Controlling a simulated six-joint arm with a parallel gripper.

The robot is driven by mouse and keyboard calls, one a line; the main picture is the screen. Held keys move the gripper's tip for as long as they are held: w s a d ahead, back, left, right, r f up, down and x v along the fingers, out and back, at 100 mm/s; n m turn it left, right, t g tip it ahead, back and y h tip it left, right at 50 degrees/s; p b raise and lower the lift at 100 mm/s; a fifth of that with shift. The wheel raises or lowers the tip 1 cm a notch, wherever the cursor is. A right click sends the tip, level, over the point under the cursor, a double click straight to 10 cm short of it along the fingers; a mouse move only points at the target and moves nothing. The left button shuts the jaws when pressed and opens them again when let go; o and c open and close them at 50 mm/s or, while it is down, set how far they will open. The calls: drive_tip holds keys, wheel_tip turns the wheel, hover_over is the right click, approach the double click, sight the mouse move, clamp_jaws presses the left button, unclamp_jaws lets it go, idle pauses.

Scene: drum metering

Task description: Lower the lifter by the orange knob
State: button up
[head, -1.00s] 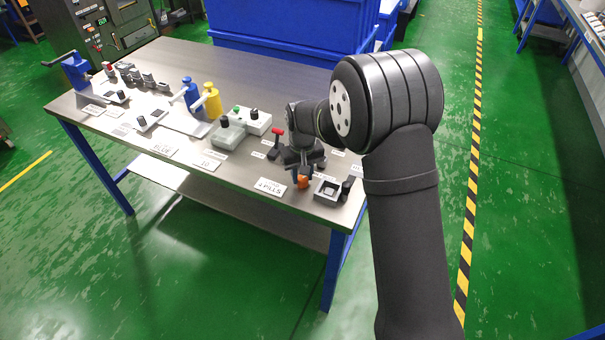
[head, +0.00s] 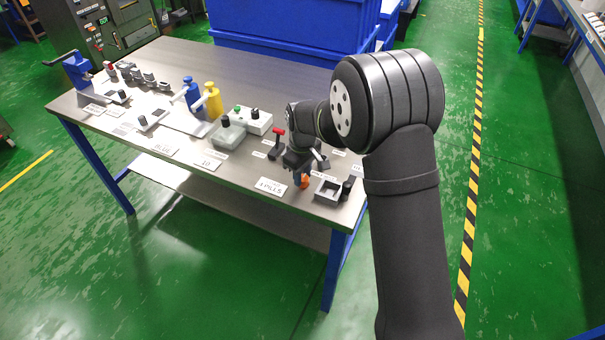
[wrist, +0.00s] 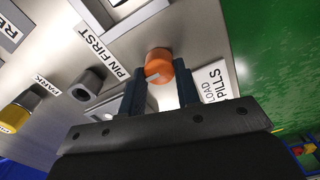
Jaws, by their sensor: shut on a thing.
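The orange knob (head: 304,182) is near the front right edge of the bench, under my gripper (head: 301,174). In the wrist view, the orange knob (wrist: 158,62) is a short round cap with a pale mark on it. My gripper's dark fingers (wrist: 158,85) stand on both sides of it and are shut on it. The lifter below the knob is mostly hidden by the fingers and the knob, so I cannot tell its height.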

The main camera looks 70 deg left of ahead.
idle(0.3)
drive_tip(key=o, duration=1)
wheel_tip(320, 180, up, 17)
drive_tip(key=shift+r, duration=0.2)
wheel_tip(320, 180, down, 18)
drive_tip(key=shift+r, duration=0.25)
drive_tip(key=shift+r, duration=0.1)
idle(0.4)
